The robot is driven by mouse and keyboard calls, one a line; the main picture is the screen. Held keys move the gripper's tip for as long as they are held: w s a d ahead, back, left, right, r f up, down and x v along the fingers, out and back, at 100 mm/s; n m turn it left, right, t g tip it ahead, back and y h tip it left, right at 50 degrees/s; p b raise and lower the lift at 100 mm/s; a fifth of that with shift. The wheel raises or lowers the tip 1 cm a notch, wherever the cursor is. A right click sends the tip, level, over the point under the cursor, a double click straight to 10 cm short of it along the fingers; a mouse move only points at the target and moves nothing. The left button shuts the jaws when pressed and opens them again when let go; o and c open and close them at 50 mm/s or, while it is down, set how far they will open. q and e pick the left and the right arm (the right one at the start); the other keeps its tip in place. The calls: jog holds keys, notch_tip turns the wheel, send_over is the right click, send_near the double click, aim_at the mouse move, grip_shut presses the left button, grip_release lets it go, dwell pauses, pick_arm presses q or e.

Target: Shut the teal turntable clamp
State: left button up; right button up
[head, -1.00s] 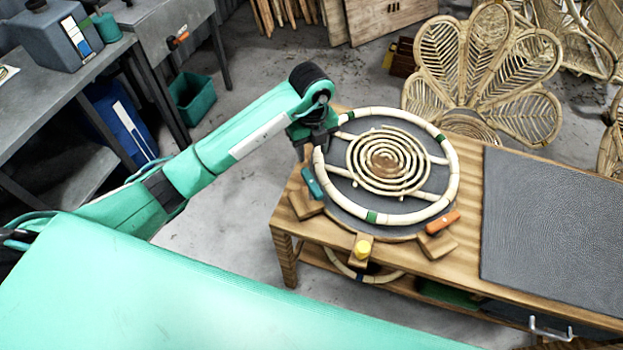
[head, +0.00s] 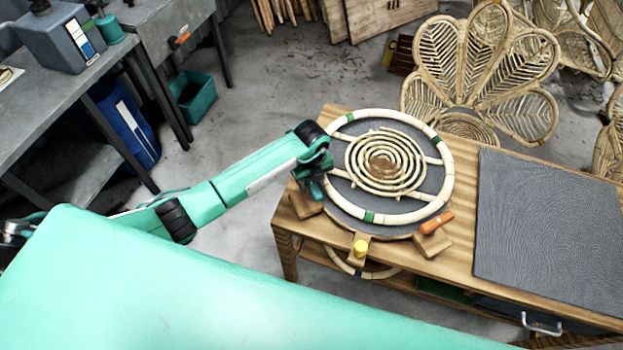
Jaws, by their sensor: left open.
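The round turntable (head: 389,227) sits on the wooden bench, with a pale rattan ring (head: 446,178) and a rattan spiral (head: 385,162) on it. The teal clamp (head: 315,189) is at the turntable's left edge by its wooden block (head: 304,204). My left gripper (head: 312,178) is open, right above and at the teal clamp, and covers most of it. I cannot tell whether the fingers touch the clamp or how far its lever is turned. My right gripper is not in view.
An orange clamp (head: 437,222) and a yellow clamp (head: 361,248) stand on blocks along the turntable's near edge. A dark mat (head: 550,230) covers the bench's right part. A grey workbench (head: 50,85) stands at the left.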

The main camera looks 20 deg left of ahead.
pick_arm(q)
jog(key=shift+c, duration=0.4)
jog(key=c, duration=0.9)
